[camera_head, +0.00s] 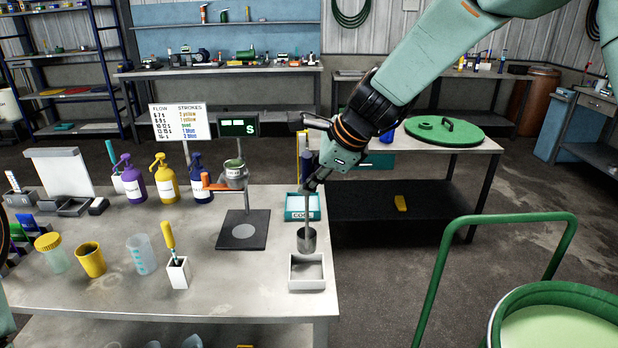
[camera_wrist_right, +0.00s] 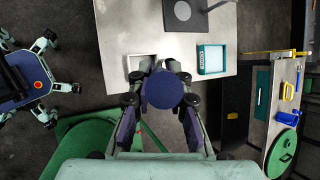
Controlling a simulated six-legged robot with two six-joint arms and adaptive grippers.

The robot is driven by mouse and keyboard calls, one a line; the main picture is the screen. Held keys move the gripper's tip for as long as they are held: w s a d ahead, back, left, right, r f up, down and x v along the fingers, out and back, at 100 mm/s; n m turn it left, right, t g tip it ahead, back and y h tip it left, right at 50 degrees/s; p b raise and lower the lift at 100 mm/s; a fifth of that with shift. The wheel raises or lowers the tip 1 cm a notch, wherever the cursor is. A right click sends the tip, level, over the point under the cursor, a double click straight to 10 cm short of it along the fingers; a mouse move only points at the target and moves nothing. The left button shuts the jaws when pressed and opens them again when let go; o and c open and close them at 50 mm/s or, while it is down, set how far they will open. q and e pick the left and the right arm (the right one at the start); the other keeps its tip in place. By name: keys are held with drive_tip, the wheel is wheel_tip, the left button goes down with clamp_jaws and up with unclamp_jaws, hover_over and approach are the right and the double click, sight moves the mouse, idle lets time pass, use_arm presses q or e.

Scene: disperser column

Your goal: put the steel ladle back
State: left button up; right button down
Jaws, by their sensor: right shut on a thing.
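My right gripper (camera_head: 312,184) is shut on the steel ladle (camera_head: 307,240), holding it upright by its long thin handle with the cup hanging down. The cup shows just behind the far rim of a small white square tray (camera_head: 307,285) at the table's right front corner. I cannot tell how high it is above the table. In the right wrist view, a dark blue round end (camera_wrist_right: 164,90), seemingly the handle's top, sits between the fingers and hides the cup. The white tray (camera_wrist_right: 131,66) shows past the fingers. My left gripper is out of view.
A teal box (camera_head: 302,207) stands behind the cup. A stand with a dark base (camera_head: 243,232) is to its left. A white holder (camera_head: 178,273) with a yellow-handled brush, cups and pump bottles stand further left. A green drum (camera_head: 548,295) is at right.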

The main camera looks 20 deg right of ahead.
drive_tip(key=shift+d+f, duration=0.1)
drive_tip(key=c, duration=1.7)
unclamp_jaws()
drive_tip(key=shift+f, duration=0.15)
drive_tip(key=o, duration=0.4)
drive_tip(key=shift+w+f, duration=0.15)
drive_tip(key=shift+w, duration=0.3)
drive_tip(key=shift+o, duration=0.2)
drive_tip(key=shift+s+r, duration=0.2)
drive_tip(key=shift+s, duration=0.2)
drive_tip(key=shift+r, duration=0.45)
drive_tip(key=p+v, duration=0.3)
drive_tip(key=v, duration=0.8)
drive_tip(key=shift+r, duration=0.4)
